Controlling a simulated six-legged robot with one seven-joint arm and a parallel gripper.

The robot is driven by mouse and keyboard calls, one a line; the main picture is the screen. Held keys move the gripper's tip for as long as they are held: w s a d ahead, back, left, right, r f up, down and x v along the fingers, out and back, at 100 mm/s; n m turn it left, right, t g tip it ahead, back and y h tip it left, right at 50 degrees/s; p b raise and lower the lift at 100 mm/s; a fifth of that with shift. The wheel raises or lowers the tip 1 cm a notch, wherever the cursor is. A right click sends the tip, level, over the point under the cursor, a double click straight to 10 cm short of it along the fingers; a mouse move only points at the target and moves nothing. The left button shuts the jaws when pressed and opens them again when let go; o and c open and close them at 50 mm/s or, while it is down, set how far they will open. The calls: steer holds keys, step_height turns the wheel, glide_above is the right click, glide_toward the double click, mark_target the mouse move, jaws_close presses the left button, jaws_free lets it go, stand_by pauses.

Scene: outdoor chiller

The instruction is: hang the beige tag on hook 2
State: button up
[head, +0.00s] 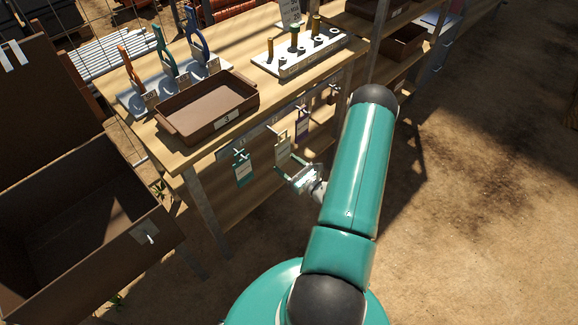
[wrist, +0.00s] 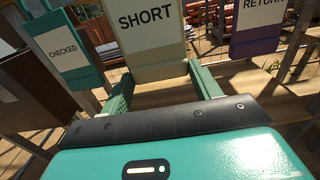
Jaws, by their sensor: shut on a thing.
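The beige tag (wrist: 150,28), marked SHORT, stands upright between the two fingers of my gripper (wrist: 158,72) in the wrist view. My gripper (head: 298,176) is shut on it, just in front of the hook rail (head: 232,150) along the table's front edge. In the head view the beige tag (head: 282,152) is in the middle of the row. A teal tag (head: 242,172), marked CHECKED, is to its left. A purple tag (head: 302,122), marked RETURN, is to its right. The hook numbers are not readable. I cannot tell whether the beige tag touches a hook.
A brown tray (head: 168,120) labelled 3 sits on the table above the rail. A large brown bin (head: 70,258) is at left. Open dirt ground lies at right.

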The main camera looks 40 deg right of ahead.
steer(key=shift+w, duration=0.1)
steer(key=shift+w, duration=2.1)
steer(key=shift+f, duration=0.6)
steer(key=o, duration=1.7)
steer(key=shift+f, duration=0.1)
